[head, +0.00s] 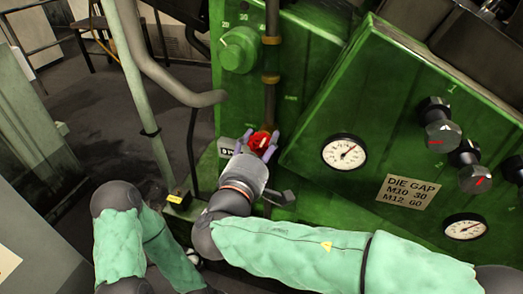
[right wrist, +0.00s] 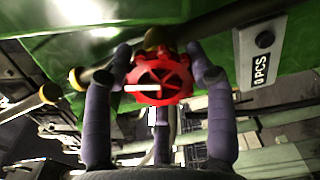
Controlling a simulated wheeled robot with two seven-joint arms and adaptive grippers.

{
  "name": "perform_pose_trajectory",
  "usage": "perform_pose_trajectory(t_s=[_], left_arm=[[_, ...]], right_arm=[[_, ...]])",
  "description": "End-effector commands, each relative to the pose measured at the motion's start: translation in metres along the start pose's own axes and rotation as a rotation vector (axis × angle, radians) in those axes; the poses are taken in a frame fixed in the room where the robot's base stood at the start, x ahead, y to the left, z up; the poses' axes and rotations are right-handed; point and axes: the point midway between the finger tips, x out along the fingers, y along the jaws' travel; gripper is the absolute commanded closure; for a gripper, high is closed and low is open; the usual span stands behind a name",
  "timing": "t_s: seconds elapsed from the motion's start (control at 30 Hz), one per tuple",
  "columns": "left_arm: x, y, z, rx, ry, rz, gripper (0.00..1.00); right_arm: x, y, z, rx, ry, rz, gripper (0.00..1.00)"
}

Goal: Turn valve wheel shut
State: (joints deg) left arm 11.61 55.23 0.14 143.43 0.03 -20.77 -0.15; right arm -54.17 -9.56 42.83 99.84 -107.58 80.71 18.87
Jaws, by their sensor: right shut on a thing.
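The red valve wheel (head: 262,140) sits on a vertical pipe on the green machine in the head view. It shows large in the right wrist view (right wrist: 163,78), with spokes and a pale bar across its left half. My right gripper (head: 258,146) is at the wheel, its purple fingers on either side of the rim. In the right wrist view the fingers (right wrist: 163,68) curve around the wheel from left and right. The fingers hide part of the rim. My left gripper is not in view; a green-sleeved arm hangs at the lower left.
The green machine (head: 310,110) carries a dial gauge (head: 344,152), a second gauge (head: 465,227), black knobs (head: 440,126) and a DIE GAP label (head: 405,194) to the right. A green knob (head: 239,50) is above the wheel. Grey pipes (head: 160,75) run at the left.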

Motion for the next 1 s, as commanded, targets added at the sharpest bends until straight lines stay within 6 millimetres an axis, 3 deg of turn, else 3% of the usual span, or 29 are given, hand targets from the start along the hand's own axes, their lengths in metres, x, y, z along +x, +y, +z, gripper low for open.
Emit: perform_pose_trajectory(t_s=[0.03, 0.4, 0.87, 0.9, 0.93, 1.0], left_arm=[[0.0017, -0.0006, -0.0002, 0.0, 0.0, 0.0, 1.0], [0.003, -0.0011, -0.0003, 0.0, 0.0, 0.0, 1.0], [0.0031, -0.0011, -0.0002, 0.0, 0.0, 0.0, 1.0], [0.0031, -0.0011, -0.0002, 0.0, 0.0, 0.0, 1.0], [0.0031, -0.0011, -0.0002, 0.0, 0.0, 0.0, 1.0], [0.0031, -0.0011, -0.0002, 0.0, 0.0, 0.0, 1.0]], right_arm=[[-0.0011, -0.0085, -0.0031, 0.014, 0.007, -0.012, 0.77], [-0.0011, -0.0071, -0.003, 0.128, 0.006, -0.012, 0.77], [-0.0011, -0.0068, -0.0031, 0.138, 0.006, -0.011, 0.77], [-0.0011, -0.0067, -0.003, 0.138, 0.006, -0.011, 0.33], [-0.001, -0.0064, -0.0028, 0.138, 0.006, -0.01, 0.24], [-0.0008, -0.0052, -0.0024, 0.14, 0.004, -0.008, 0.21]])
